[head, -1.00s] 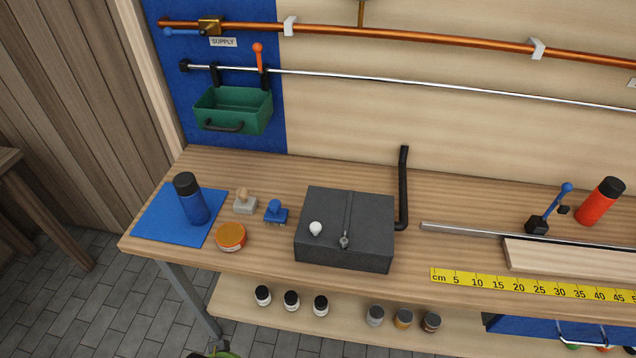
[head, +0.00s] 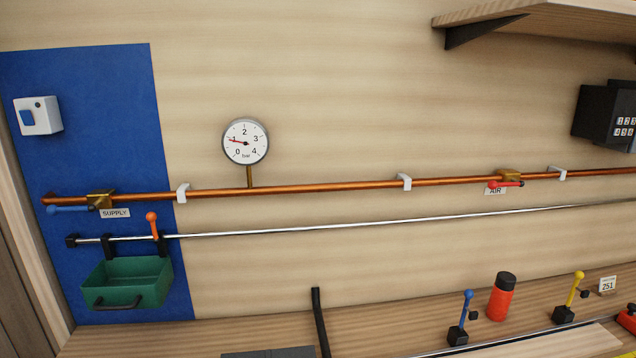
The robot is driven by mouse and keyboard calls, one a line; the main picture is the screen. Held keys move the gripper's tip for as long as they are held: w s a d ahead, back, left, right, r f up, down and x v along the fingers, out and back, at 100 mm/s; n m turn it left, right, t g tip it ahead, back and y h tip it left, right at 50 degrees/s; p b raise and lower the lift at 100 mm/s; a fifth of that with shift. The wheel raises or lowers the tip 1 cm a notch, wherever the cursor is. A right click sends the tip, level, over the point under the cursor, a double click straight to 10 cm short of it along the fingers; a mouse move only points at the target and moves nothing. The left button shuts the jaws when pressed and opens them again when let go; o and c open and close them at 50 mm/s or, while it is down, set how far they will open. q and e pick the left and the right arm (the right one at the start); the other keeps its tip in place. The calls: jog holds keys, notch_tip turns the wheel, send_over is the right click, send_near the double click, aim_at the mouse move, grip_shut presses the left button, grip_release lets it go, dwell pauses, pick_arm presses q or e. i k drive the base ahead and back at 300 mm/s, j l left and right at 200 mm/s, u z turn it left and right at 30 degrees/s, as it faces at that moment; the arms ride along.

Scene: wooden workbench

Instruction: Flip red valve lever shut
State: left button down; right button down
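The red valve lever (head: 505,184) is on a brass valve (head: 509,175) on the copper pipe (head: 330,187), at the right of the head view. A second brass valve (head: 100,200) at the left has a blue lever (head: 68,209) along the pipe and a SUPPLY label. Neither of my grippers shows in the head view.
A gauge (head: 245,142) above the pipe reads about 1 bar. A steel rail (head: 330,228) runs below, with a green bin (head: 127,283) at the left. A red bottle (head: 501,296) and blue and yellow levers stand on the bench. A shelf (head: 540,22) overhangs the upper right.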

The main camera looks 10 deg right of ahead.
aim_at(492, 184)
jog(key=l+z, duration=0.2)
jog(key=z, duration=0.55)
jog(key=i+l+z, duration=0.3)
jog(key=l, duration=0.35)
jog(key=i+l+z, duration=0.3)
jog(key=l, duration=0.3)
jog(key=i+l+z, duration=0.3)
jog(key=i+l, duration=0.7)
jog(key=j+u, duration=0.15)
jog(key=u, duration=0.35)
jog(key=j+u, duration=0.2)
jog(key=u, duration=0.3)
jog(key=j+u, duration=0.2)
jog(key=u, duration=0.3)
jog(key=k+z, duration=0.3)
